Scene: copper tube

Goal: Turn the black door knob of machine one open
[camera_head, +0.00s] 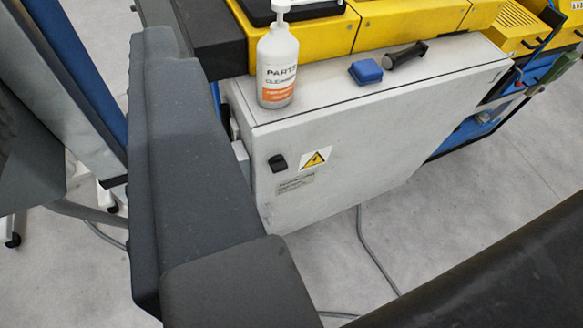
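The small black door knob (277,163) sits on the left part of the front of a light grey cabinet (370,150). The cabinet door looks shut. A dark grey blocky part (195,180), which looks like part of my gripper or arm, fills the left-centre foreground. It shows to the left of the knob and does not cover it. I see no fingers clearly and cannot tell any opening between them. I see nothing held.
A white cleaner bottle (278,68), a blue block (366,71) and a black-handled item (405,54) are on the cabinet top. Yellow machinery (410,20) stands behind. A grey cable (370,250) runs across the floor. A dark shape (490,275) fills the lower right.

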